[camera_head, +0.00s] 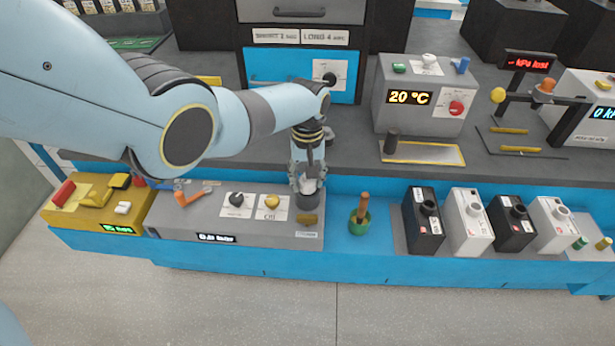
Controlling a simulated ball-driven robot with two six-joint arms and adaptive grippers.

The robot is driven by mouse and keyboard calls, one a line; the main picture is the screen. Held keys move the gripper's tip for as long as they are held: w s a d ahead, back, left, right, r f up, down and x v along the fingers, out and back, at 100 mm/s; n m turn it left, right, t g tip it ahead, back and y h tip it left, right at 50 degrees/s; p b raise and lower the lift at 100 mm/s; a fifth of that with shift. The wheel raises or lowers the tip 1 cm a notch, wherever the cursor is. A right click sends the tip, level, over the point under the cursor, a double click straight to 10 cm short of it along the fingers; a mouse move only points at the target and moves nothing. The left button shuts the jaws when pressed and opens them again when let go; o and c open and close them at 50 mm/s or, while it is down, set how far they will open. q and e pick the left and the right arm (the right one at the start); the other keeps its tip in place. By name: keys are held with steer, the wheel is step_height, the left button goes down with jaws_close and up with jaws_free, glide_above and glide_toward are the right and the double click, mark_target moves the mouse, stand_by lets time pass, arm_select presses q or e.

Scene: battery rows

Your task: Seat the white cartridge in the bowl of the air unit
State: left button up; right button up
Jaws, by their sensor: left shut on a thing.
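My left gripper (308,182) points down over the front grey unit, near its right end. It is shut on the small white cartridge (310,187), which shows only partly between the fingers. A dark grey round bowl (307,202) stands directly below the cartridge on the grey air unit (262,229). The cartridge is at the bowl's mouth; how deep it sits, and whether it touches the bowl, I cannot tell. The fingers hide part of the rim. My right gripper is not in view.
Black and white boxes (423,222) stand further right. A yellow unit (92,212) is at the left. Behind are a grey box reading 20 °C (427,95) and a blue-fronted cabinet (275,68).

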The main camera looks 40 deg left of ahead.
arm_select(q)
steer(key=shift+f+b, duration=0.55)
steer(key=shift+f, duration=0.15)
steer(key=o, duration=1.2)
steer(key=shift+o, duration=0.2)
step_height(320, 180, up, 12)
steer(key=shift+r, duration=0.1)
